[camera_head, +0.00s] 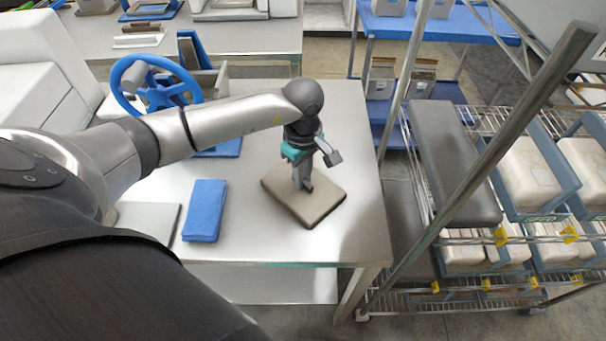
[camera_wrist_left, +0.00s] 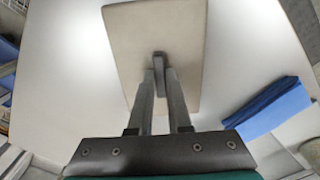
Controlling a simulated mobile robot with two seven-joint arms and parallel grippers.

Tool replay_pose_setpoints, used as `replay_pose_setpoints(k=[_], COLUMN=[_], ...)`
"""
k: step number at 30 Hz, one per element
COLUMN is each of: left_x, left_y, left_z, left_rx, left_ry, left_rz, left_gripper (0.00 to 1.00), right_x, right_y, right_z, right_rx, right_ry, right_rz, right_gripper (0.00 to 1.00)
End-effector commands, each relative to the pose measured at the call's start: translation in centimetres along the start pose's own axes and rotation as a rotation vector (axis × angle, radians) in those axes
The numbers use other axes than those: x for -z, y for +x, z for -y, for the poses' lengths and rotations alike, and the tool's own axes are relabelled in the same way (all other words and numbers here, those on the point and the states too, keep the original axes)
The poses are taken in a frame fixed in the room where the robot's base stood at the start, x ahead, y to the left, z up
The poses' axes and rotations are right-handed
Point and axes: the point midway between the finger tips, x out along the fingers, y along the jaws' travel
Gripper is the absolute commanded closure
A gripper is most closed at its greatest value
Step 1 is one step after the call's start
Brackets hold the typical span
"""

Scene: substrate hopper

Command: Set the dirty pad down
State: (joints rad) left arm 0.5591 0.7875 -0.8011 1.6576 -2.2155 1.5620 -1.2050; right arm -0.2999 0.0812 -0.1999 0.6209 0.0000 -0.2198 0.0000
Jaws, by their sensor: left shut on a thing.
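The dirty pad is a flat beige-brown rectangle (camera_head: 325,208) at the right part of the steel table, lying level and turned at an angle. My left gripper (camera_head: 303,186) comes down on it from above, near its middle. In the left wrist view the pad (camera_wrist_left: 185,25) extends ahead of the fingers, and my left gripper (camera_wrist_left: 159,72) is shut on a small dark grip on the pad's face. I cannot tell whether the pad's underside touches the table. My right gripper is not in view.
The steel table (camera_head: 350,130) has bare room around the pad. A folded blue cloth (camera_head: 205,210) lies to the left, beside a grey plate (camera_head: 147,220). A blue handwheel (camera_head: 156,88) stands behind. A wire rack (camera_head: 470,238) with bins is close on the right.

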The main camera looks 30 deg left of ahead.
Motion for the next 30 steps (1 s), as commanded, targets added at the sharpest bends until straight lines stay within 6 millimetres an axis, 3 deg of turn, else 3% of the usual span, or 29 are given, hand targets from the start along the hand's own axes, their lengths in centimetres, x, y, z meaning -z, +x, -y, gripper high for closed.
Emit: replay_pose_setpoints(k=[9,10,18,26,30], left_x=[0.0,0.0,0.0,0.0,0.1], left_y=[0.3,0.2,0.1,0.0,-1.2], left_z=[-0.1,-0.1,-0.1,-0.1,-0.2], left_rx=[-0.002,-0.002,-0.001,-0.001,-0.006], left_ry=[0.000,0.000,0.000,0.000,0.000], left_rz=[-0.001,0.000,0.000,0.000,-0.002], left_gripper=[1.00,0.81,0.53,0.53,0.53], right_x=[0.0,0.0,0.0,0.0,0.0], right_y=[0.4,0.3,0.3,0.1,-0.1], right_z=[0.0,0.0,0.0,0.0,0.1], right_rx=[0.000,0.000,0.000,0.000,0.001], right_ry=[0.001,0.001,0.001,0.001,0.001], right_rz=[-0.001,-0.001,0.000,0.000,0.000], right_gripper=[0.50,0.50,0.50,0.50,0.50])
